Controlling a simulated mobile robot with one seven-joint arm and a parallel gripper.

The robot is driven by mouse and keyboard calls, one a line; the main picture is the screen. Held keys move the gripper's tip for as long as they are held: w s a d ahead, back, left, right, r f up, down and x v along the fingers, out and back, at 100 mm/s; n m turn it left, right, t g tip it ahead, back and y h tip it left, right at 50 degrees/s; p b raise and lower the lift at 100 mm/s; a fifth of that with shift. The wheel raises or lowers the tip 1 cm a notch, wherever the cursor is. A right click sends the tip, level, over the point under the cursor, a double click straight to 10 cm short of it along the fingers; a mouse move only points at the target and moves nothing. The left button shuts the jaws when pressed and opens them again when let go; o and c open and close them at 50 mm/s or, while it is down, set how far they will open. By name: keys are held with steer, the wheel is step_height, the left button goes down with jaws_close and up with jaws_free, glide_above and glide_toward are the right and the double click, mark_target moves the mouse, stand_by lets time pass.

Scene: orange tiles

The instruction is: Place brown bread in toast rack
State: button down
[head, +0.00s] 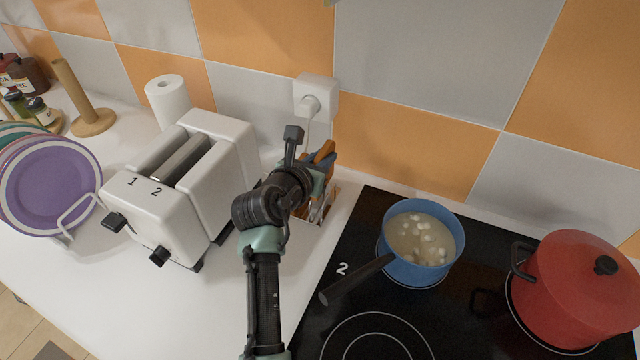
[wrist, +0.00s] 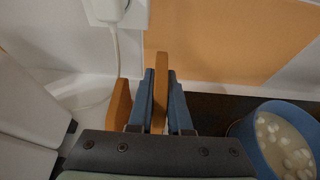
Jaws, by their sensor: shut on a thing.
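My gripper (head: 322,164) is to the right of the toaster, near the back wall, pointing away and down. It is shut on a slice of brown bread (wrist: 160,88), seen edge-on between the two blue fingers in the wrist view. A second brown slice (wrist: 120,104) stands just left of the left finger. A wire structure that looks like the toast rack (head: 322,208) shows below the gripper, partly hidden by my arm. I cannot tell whether the held slice touches the rack.
The white toaster (head: 222,135) stands close on the left. A wall plug (head: 311,104) with a cord is behind. A blue pot (head: 420,270) with its handle leftward and a red pot (head: 570,290) stand on the black hob. Purple plates (head: 50,188) are at far left.

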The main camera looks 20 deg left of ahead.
steer(key=shift+f+b, duration=0.35)
steer(key=shift+f, duration=2.3)
steer(key=shift+f, duration=0.15)
steer(key=c, duration=0.8)
jaws_free()
steer(key=shift+c, duration=0.2)
steer(key=shift+s+r, duration=0.2)
steer(key=shift+r, duration=0.05)
steer(key=p+v, duration=0.1)
steer(key=v, duration=1)
steer(key=shift+s, duration=0.35)
